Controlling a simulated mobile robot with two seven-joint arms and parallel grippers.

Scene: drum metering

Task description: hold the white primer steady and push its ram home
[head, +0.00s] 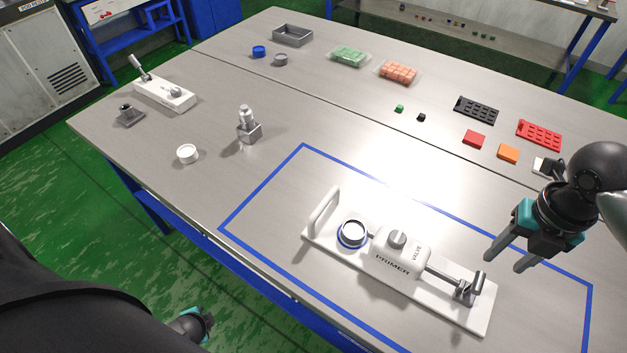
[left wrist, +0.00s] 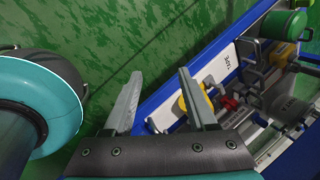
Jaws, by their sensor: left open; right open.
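The white primer (head: 397,258) lies on the table inside a blue taped outline. It has a white handle (head: 324,212) at its left end, a round cup with a blue ring (head: 352,234), a grey valve knob (head: 397,239), and a ram (head: 466,288) with a metal rod and upright grip at its right end. My right gripper (head: 508,262) is open and empty, above and to the right of the primer, apart from the ram. My left gripper is low at the bottom left, off the table; its open, empty fingers (left wrist: 164,105) show in the left wrist view.
A second white device with a lever (head: 165,95), a metal bottle-like part (head: 247,125) and a white round cap (head: 187,153) stand at the left. Trays, coloured blocks and a grey bin (head: 293,36) lie along the back. The left wrist view shows green floor and shelf items.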

